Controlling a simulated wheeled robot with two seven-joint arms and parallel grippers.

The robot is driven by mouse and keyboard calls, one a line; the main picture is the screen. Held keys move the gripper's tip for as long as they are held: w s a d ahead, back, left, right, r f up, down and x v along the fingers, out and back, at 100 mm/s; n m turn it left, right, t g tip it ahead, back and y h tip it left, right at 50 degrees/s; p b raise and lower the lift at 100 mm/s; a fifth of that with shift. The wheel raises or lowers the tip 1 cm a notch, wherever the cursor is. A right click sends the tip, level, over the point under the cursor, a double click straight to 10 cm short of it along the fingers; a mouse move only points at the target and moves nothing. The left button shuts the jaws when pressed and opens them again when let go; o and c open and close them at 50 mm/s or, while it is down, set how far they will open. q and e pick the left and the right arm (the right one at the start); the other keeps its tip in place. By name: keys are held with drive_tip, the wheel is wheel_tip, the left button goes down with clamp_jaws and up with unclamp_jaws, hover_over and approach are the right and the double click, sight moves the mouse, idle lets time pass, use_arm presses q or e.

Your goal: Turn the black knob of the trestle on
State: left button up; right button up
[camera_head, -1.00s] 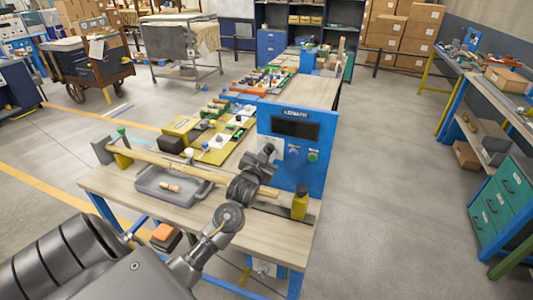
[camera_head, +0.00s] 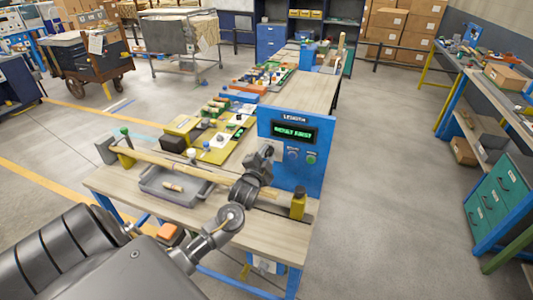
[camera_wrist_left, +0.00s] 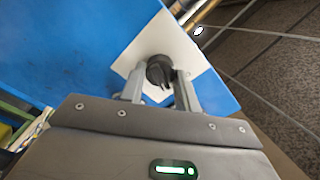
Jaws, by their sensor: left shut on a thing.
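The trestle's blue upright panel (camera_head: 305,178) stands at the right end of the near bench, with a display (camera_head: 294,131) lit in green letters. The black knob (camera_wrist_left: 158,68) sits on a white plate (camera_wrist_left: 178,45) on the blue panel in the left wrist view. My left gripper (camera_wrist_left: 160,88) has one finger on each side of the knob and is shut on it. In the head view my left gripper (camera_head: 268,158) reaches the panel's front and hides the knob. My right gripper is in neither view.
A grey tray (camera_head: 150,187) holds a short wooden piece. A yellow block (camera_head: 298,204) stands at the bench's right end. Floor to the right is clear.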

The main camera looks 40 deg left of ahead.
use_arm(q)
drive_tip(key=shift+m, duration=0.5)
drive_tip(key=o, duration=1)
drive_tip(key=b+v, duration=0.3)
drive_tip(key=v, duration=0.7)
drive_tip(key=shift+s+d, duration=0.15)
drive_tip(key=shift+s, duration=0.2)
